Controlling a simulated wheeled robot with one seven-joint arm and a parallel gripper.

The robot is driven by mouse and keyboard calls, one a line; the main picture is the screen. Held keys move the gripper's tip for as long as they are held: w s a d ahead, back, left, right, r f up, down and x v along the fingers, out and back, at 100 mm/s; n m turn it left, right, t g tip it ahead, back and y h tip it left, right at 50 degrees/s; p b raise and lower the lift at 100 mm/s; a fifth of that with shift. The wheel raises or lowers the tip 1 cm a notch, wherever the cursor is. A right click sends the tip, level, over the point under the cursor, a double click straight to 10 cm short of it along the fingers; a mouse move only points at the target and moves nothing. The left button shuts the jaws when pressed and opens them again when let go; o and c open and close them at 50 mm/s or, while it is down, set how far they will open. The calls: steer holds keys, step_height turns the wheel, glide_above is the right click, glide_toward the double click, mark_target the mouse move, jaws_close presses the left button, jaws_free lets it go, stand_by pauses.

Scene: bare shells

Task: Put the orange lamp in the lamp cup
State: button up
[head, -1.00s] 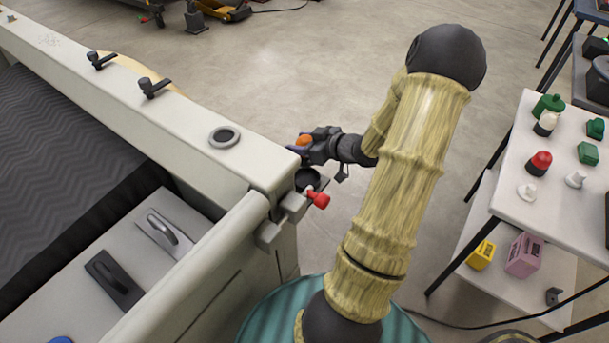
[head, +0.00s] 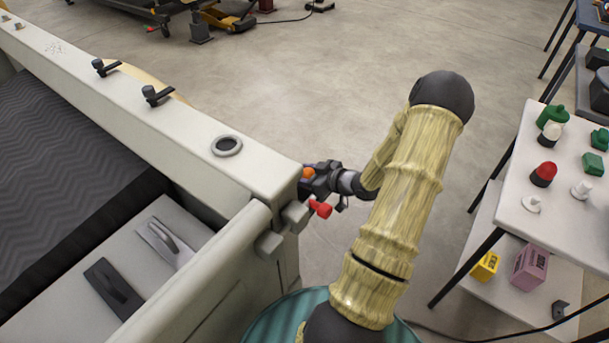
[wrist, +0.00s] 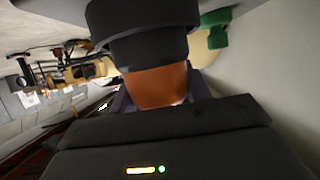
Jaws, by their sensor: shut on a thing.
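The orange lamp (head: 308,173) is held in my gripper (head: 317,179), just off the right end of the pale machine rail. In the wrist view the lamp's orange part (wrist: 157,87) fills the space at the jaws. A wide black round piece (wrist: 140,38) meets its far end; I cannot tell whether this is the lamp's own base or a cup. A grey-rimmed round opening (head: 227,145) lies on the rail top, left of the gripper. The area directly below the lamp is hidden by the gripper and rail.
Black clamps (head: 157,95) stand on the rail. At right, a white table (head: 560,215) carries several lamps. The floor between is open.

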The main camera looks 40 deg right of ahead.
steer(key=shift+f, duration=0.2)
steer(key=shift+w+a, duration=0.1)
steer(key=o, duration=1)
steer(key=shift+o, duration=0.2)
steer(key=v, duration=1.2)
